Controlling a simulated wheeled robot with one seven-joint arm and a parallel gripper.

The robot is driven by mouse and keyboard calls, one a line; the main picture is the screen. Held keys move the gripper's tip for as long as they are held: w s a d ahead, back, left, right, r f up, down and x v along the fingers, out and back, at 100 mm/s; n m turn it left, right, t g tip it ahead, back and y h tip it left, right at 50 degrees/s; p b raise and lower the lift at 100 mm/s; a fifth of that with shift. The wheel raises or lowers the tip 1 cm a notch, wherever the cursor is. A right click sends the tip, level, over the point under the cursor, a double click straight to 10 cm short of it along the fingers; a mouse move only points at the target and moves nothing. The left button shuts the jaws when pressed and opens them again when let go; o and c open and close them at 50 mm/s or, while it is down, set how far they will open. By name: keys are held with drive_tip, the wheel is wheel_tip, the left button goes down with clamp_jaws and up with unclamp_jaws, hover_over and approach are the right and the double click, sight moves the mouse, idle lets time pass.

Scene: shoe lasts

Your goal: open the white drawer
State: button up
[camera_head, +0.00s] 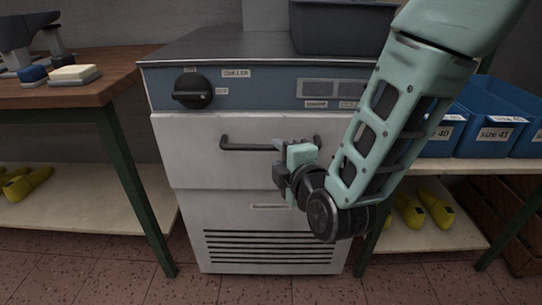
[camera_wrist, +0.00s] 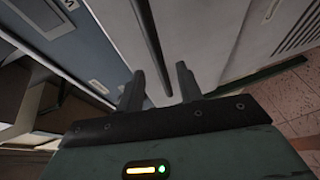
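The white drawer (camera_head: 195,160) is the upper white front of the cooler cabinet, below its blue panel. It looks flush or nearly flush with the cabinet. A dark bar handle (camera_head: 245,146) runs level across its upper part, and my arm hides part of its right side. My gripper (camera_head: 279,160) is at the right part of the handle. In the wrist view, the two dark fingers (camera_wrist: 160,85) stand apart, with the handle bar (camera_wrist: 149,35) running into the gap between them. I cannot see either finger pressing on the bar.
The panel has a black knob (camera_head: 192,91) at left. A dark bin (camera_head: 343,27) stands on top. A wooden bench (camera_head: 85,92) is at left, and a shelf with blue bins (camera_head: 488,125) and yellow lasts (camera_head: 434,206) is at right. The floor (camera_head: 270,287) in front is clear.

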sight(273, 149)
drive_tip(key=shift+b+x, duration=0.3)
drive_tip(key=shift+x, duration=2.35)
clamp_jaws()
